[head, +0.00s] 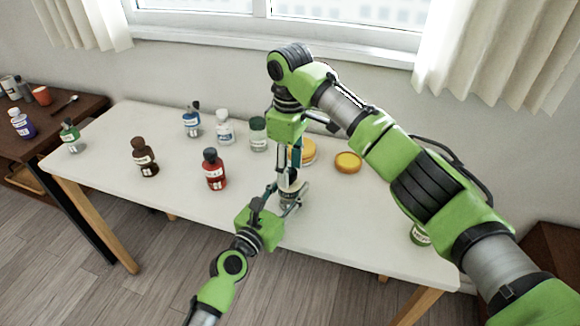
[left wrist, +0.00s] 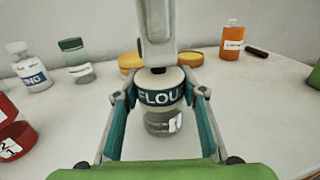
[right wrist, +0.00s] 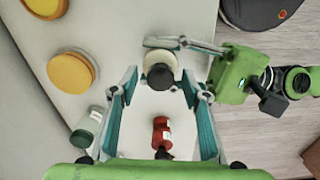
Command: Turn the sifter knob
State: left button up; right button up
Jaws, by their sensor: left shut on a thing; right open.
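The sifter, a jar with a "FLOU" label band and clear lower part, stands upright on the table in the left wrist view (left wrist: 162,98). A small dark knob (left wrist: 158,70) sits on its pale top. My left gripper (head: 289,193) is shut on the sifter's sides. My right gripper (head: 294,160) points down from above, open. In the right wrist view the sifter's pale top (right wrist: 160,62) and dark knob (right wrist: 160,77) lie between the open fingers (right wrist: 161,88). A grey bar, apparently part of my right gripper, stands over the knob in the left wrist view.
A red bottle (head: 214,172), brown bottle (head: 144,157) and several other bottles stand left on the white table (head: 330,220). Yellow round lids or jars (head: 347,162) lie behind the sifter. A green-labelled jar (head: 420,235) is partly hidden by my right arm. The front centre-right is clear.

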aim_at(290, 171)
jog(key=shift+r, duration=0.15)
notch_tip(290, 171, up, 12)
dwell(0.3)
dwell(0.4)
pick_arm(q)
jog(key=o, duration=1.3)
jog(key=shift+s, duration=0.1)
